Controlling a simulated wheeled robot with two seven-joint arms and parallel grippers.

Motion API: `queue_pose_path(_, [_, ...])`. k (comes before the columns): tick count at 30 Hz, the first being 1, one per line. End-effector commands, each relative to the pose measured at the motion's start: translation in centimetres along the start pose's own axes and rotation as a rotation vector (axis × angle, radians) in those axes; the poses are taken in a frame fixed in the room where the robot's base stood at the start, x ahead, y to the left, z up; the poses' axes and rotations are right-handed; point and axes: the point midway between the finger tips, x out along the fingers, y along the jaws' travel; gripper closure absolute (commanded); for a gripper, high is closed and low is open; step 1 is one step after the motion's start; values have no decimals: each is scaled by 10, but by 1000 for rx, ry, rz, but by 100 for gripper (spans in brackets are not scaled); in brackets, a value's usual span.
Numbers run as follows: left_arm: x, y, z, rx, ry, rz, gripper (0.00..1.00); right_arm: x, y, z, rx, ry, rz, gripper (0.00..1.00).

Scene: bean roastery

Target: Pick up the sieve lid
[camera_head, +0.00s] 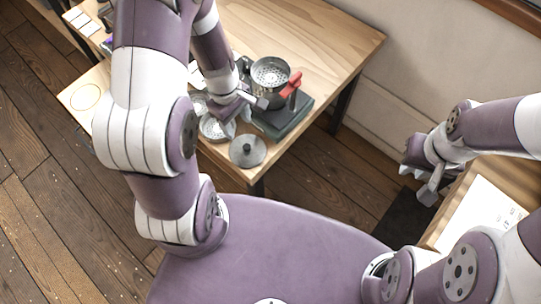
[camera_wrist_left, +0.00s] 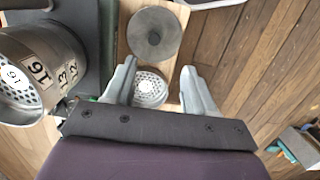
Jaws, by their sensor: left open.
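The sieve lid, a flat grey disc with a small dark knob (camera_head: 248,151), lies near the front corner of the wooden table; it also shows at the top of the left wrist view (camera_wrist_left: 154,33). My left gripper (camera_head: 243,115) is open and empty, pointing down behind the lid and apart from it. In the left wrist view the lid lies beyond the fingertips (camera_wrist_left: 159,68). A perforated metal sieve (camera_wrist_left: 149,88) shows between the fingers. My right gripper (camera_head: 430,186) is far to the right, away from the table; its finger opening is unclear.
A metal sieve drum (camera_head: 270,75) with a red handle (camera_head: 291,84) stands on a dark green base (camera_head: 284,122) beside my left gripper. Numbered markings show on the drum (camera_wrist_left: 45,70) in the left wrist view. The table's back right (camera_head: 320,40) is clear.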

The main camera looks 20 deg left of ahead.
Motion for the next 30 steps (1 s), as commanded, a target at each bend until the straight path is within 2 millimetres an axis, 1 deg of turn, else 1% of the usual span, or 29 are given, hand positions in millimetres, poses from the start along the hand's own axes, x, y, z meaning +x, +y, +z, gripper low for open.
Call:
queue_pose_path(2, [-2,5,-2,-75,4,15,45,-1,0,0,0,0,0,76])
queue_pose_path(5, [-2,6,-2,-140,4,18,45,0,0,0,0,0,0,76])
queue_pose_path(7, [4,6,-2,-164,3,17,45,2,0,0,0,0,0,76])
queue_pose_path(8, [9,6,-2,-169,3,17,45,3,0,0,0,0,0,76])
queue_pose_path(12, [44,6,-2,-172,2,15,45,15,0,2,0,0,0,76])
queue_pose_path(15, [63,7,-3,-169,4,18,45,22,0,3,0,0,0,76])
queue_pose_path(20, [80,8,-3,-168,4,17,45,27,0,3,0,0,0,76])
queue_pose_path(24, [108,11,-5,-168,4,17,45,37,0,4,0,0,0,76])
queue_pose_path(26, [119,11,-5,-167,5,17,45,41,0,5,0,0,0,76])
queue_pose_path(28, [124,11,-5,-168,6,17,45,43,0,5,0,0,0,76])
queue_pose_path(30, [126,12,-5,-166,7,18,45,42,0,5,0,0,0,76])
